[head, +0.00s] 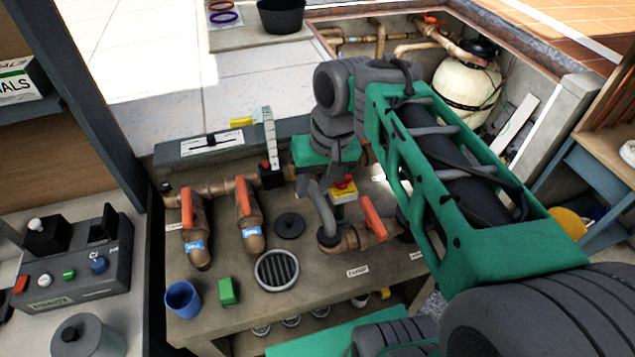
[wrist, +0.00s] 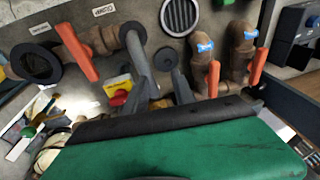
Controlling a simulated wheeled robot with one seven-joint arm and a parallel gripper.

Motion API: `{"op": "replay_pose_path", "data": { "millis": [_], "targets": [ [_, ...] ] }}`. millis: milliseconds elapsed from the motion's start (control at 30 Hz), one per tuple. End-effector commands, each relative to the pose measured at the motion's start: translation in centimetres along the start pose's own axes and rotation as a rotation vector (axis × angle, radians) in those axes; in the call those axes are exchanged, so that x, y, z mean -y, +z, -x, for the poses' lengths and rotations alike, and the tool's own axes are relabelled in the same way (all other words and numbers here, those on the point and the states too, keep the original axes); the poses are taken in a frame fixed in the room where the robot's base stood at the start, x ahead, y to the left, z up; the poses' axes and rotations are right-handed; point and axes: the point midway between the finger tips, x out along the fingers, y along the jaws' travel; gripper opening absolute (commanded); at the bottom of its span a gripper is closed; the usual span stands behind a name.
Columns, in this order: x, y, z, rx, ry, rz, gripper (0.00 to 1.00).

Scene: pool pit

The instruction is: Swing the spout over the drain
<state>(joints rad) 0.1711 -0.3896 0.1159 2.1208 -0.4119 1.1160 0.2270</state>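The spout (head: 321,208) is a grey bent pipe rising from a round fitting on the pipework bench. In the wrist view the spout (wrist: 136,48) runs from its fitting towards my gripper. The drain, a round slotted grate (head: 277,270), lies in the bench top to the spout's front left; it also shows at the top of the wrist view (wrist: 180,16). My gripper (head: 328,178) is above the bench at the spout's upper end. In the wrist view its fingers look apart, with bench visible between them. Whether they touch the spout is unclear; its upper end is partly hidden.
Orange-handled valves (head: 191,225) stand left of the drain, and another orange handle (head: 374,217) is right of the spout. A red-and-yellow button (head: 343,188) is close by my gripper. A blue cup (head: 183,299) and green block (head: 228,291) stand at the front left.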

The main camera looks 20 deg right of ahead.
Motion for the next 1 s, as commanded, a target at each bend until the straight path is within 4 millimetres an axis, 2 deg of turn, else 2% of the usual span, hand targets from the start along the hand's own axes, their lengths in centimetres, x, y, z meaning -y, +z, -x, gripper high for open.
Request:
{"op": "replay_pose_path", "data": {
  "millis": [33,100,267,567,700,1000],
  "targets": [
    [-0.9,-1.4,0.7,0.054,-0.021,-0.018,0.32],
    [-2.0,-2.5,1.4,0.114,-0.038,-0.021,0.32],
    [-3.5,-3.3,1.7,0.173,-0.044,-0.013,0.32],
    [-3.0,-2.3,-3.6,0.174,-0.045,-0.006,0.32],
    [-2.9,-2.1,-5.2,0.173,-0.045,-0.005,0.32],
    [-2.9,-2.0,-5.5,0.171,-0.044,-0.006,0.32]
  ]
}}
